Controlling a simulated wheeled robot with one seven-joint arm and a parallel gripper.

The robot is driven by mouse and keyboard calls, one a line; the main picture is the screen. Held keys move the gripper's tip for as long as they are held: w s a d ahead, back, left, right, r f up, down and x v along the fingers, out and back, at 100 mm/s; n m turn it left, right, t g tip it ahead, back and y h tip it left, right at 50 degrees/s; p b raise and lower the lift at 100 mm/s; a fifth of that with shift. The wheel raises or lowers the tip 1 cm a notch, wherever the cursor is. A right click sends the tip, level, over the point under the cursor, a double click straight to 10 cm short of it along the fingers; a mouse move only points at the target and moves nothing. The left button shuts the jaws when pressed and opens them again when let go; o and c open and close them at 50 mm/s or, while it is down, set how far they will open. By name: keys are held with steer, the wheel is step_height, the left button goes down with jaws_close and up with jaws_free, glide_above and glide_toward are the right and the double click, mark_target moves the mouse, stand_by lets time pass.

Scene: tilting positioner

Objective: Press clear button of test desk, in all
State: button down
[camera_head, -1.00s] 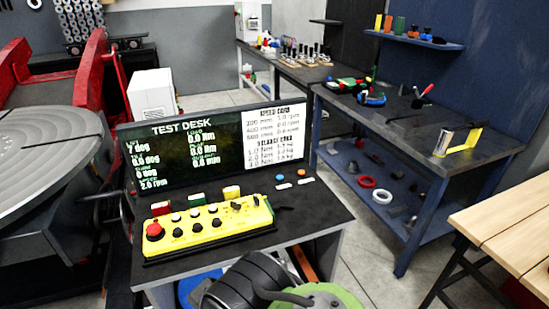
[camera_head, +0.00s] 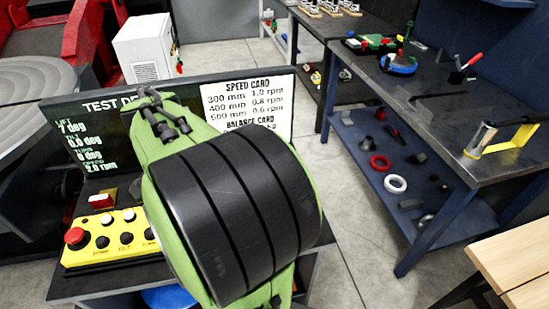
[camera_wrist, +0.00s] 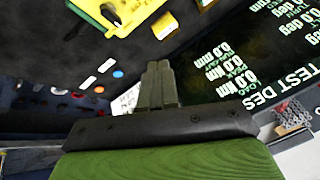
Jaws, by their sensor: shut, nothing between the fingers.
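The test desk (camera_head: 75,286) stands in front of me with its dark screen (camera_head: 75,120) upright at the back. My green and black arm covers the middle and right of the desk in the head view. In the wrist view, my gripper (camera_wrist: 157,66) is shut and empty above the dark desk top, apart from the buttons. A blue button (camera_wrist: 118,74) and an orange button (camera_wrist: 99,89) lie to its left, each beside a small white label. The labels are too small to read, so I cannot tell which button is clear. Both buttons are hidden in the head view.
A yellow control box (camera_head: 85,252) with a red knob sits at the desk's left; it also shows in the wrist view (camera_wrist: 128,18). A white card panel (camera_head: 270,98) adjoins the screen. A blue workbench (camera_head: 440,160) stands right, with bare floor between.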

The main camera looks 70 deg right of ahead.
steer(key=s+d+f+m+g+h, duration=0.1)
steer(key=s+d+f+m+g, duration=0.1)
steer(key=s+d+m, duration=0.3)
steer(key=s+d+f+m+g+h+b, duration=0.1)
steer(key=s+d+f+m+g, duration=0.2)
steer(key=d, duration=1)
steer(key=s+d+f+m+g+h+b, duration=0.1)
steer(key=s+d+f+m+g+h, duration=0.1)
steer(key=s+d+f+m, duration=0.2)
steer(key=s+d+m, duration=0.3)
steer(key=d, duration=0.3)
steer(key=shift+s, duration=0.2)
step_height(320, 180, down, 8)
steer(key=b, duration=0.5)
steer(key=shift+b, duration=0.35)
steer(key=shift+f+b, duration=0.4)
steer(key=shift+f, duration=0.1)
steer(key=shift+f+b, duration=0.3)
steer(key=shift+b, duration=0.35)
